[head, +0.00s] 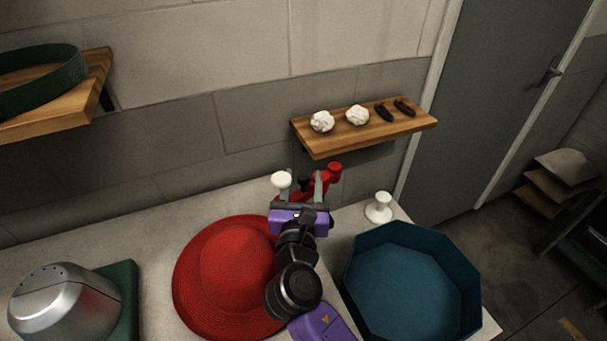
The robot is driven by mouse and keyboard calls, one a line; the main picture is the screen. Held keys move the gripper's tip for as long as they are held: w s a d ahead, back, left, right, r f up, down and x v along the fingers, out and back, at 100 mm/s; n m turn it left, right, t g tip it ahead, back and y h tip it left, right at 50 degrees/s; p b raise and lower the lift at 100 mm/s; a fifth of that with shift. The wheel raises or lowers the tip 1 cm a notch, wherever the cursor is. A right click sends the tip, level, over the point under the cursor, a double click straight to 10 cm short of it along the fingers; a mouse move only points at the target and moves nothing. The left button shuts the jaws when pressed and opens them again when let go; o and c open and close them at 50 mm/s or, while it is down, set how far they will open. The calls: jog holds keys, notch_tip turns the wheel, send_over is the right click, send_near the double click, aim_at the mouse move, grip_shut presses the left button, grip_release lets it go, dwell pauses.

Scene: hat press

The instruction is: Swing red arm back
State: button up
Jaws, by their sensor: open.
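The red arm (334,173) shows at the back of the worktop, below the wooden wall shelf. Its round red end sticks up to the right, and its lower part runs down behind my gripper. My gripper (303,187) is open, with its two grey fingers pointing toward the wall at the red arm. The right finger overlaps the red arm in the picture; I cannot tell whether they touch. A red wide-brimmed hat (232,255) lies on the worktop, partly hidden by my arm. Most of the red arm's base is hidden.
A white knob (281,180) sits just left of my gripper. A white spool-like stand (379,207) and a blue octagonal bin (412,285) are to the right. A metal dome (62,298) is at left. A wooden shelf (365,128) holds white lumps and dark pieces.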

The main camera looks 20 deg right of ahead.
jog(key=shift+w+d, duration=0.3)
jog(key=shift+w, duration=0.35)
grip_shut()
dwell(1.0)
